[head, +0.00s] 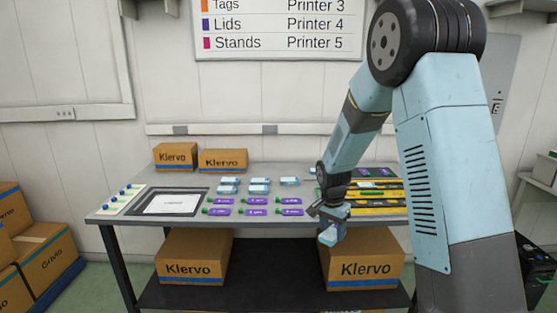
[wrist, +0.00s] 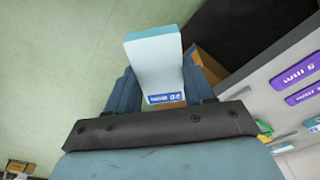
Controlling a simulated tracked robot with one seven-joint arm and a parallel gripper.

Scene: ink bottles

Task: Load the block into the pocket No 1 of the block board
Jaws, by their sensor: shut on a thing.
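My gripper (head: 330,222) is at the front edge of the table, right of the middle, pointing down. It is shut on a pale block (head: 328,237). In the wrist view the block (wrist: 154,68) sits between the two blue fingers, white on its broad face, with a teal end and a blue label near the gripper. Green floor shows behind it there. Similar pale blue blocks (head: 259,181) lie in short rows on the table. A board with yellow and black strips (head: 380,210) lies at the right, partly hidden by my arm. I cannot make out a pocket marked No 1.
A dark-framed panel (head: 150,203) lies at the left beside a pale strip with blue pegs (head: 122,198). Cartons (head: 222,159) stand at the back, and more stand below the tabletop (head: 360,258).

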